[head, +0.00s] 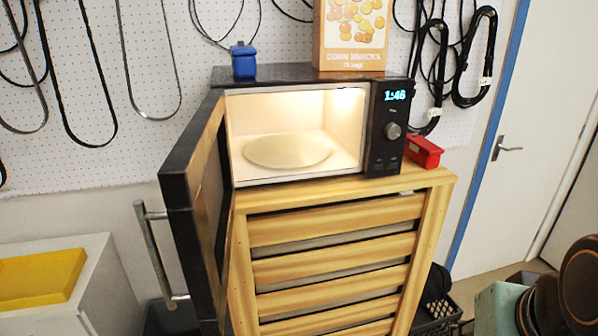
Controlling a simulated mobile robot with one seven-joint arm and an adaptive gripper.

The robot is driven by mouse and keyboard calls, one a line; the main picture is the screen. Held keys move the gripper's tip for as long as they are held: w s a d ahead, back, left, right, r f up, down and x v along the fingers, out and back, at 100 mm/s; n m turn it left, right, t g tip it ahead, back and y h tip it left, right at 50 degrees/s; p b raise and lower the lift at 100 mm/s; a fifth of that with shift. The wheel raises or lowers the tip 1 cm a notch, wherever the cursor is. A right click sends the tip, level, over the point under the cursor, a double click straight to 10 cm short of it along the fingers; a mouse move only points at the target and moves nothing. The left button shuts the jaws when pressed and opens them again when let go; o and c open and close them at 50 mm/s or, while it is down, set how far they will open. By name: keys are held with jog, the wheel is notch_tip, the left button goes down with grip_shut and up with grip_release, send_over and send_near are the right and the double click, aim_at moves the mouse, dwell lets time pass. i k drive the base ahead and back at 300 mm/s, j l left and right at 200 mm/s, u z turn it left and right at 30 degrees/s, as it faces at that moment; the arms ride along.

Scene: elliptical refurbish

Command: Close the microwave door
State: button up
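The microwave (290,75) stands on a slatted wooden cabinet, with its lit cavity facing me. Its door (195,190) is wide open, hinged at the left side and swung out toward me. A metal bar handle (155,252) is on the door's outer left face. The round turntable plate (287,151) inside is empty. The control panel (390,125) at the right shows 1:46 and a round knob. My gripper is not in view.
The wooden cabinet (335,240) is below the microwave. A red object (423,151) lies at the right. A white cabinet (95,275) with a yellow tray (40,277) is at the left.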

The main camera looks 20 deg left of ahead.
aim_at(196, 178)
jog(key=k+j, duration=0.15)
jog(key=j, duration=0.2)
jog(key=k+j, duration=0.1)
jog(key=j, duration=0.3)
jog(key=k+j, duration=0.15)
jog(key=j, duration=0.2)
jog(key=k+j, duration=0.1)
jog(key=j, duration=0.3)
jog(key=i+j+u, duration=0.1)
jog(key=j, duration=0.55)
jog(key=k, duration=0.55)
jog(key=i+z, duration=0.2)
jog(key=k+j+u, duration=0.2)
jog(key=k, duration=0.15)
jog(key=i+l+z, duration=0.2)
jog(key=i, duration=0.3)
jog(key=k+j, duration=0.05)
jog(key=j, duration=0.05)
